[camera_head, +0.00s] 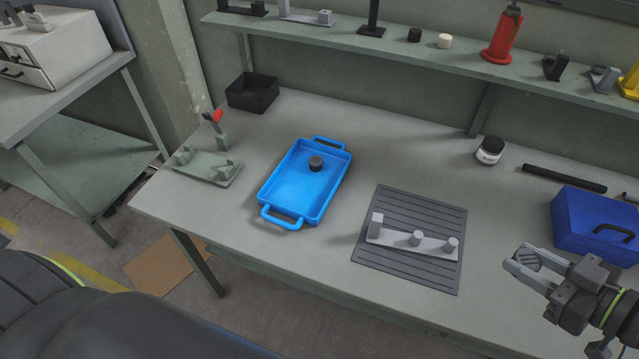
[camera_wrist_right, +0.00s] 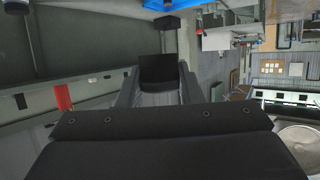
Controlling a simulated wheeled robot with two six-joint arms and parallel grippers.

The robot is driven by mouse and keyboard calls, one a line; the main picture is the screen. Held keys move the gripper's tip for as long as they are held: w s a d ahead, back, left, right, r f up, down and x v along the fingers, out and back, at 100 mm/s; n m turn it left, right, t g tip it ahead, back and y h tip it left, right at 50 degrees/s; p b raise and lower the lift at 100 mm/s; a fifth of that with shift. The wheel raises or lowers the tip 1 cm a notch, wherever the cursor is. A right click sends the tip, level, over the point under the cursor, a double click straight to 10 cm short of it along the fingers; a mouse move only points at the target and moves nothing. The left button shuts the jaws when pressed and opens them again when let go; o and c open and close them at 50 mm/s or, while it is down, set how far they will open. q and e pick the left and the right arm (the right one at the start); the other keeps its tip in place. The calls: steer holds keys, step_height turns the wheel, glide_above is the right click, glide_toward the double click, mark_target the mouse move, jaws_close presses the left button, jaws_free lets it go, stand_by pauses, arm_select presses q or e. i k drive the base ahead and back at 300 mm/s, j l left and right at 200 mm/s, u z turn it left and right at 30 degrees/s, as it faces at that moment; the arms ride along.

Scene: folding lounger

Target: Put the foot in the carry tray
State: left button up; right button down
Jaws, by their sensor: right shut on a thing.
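The blue carry tray (camera_head: 275,197) lies on the bench left of centre, with a handle at each end. A small dark round foot (camera_head: 316,163) sits inside it toward its far end. My right gripper (camera_head: 523,260) is above the bench's right front part, well right of the tray. It is shut on a small dark piece, which shows between the fingers in the right wrist view (camera_wrist_right: 157,68). I cannot tell for certain whether that piece is a foot. My left gripper is not in view.
A grey ribbed mat (camera_head: 410,207) holds a pale bar with upright posts (camera_head: 415,240). A blue toolbox (camera_head: 590,225) stands near my right gripper. A jar (camera_head: 489,150), a black bin (camera_head: 252,92) and a green fixture (camera_head: 207,168) stand around. Bench behind the mat is clear.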

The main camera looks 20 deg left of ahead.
mark_target(298, 197)
steer(key=j+z, duration=0.35)
steer(key=j, duration=0.35)
steer(key=j+z, duration=0.3)
steer(key=j, duration=0.4)
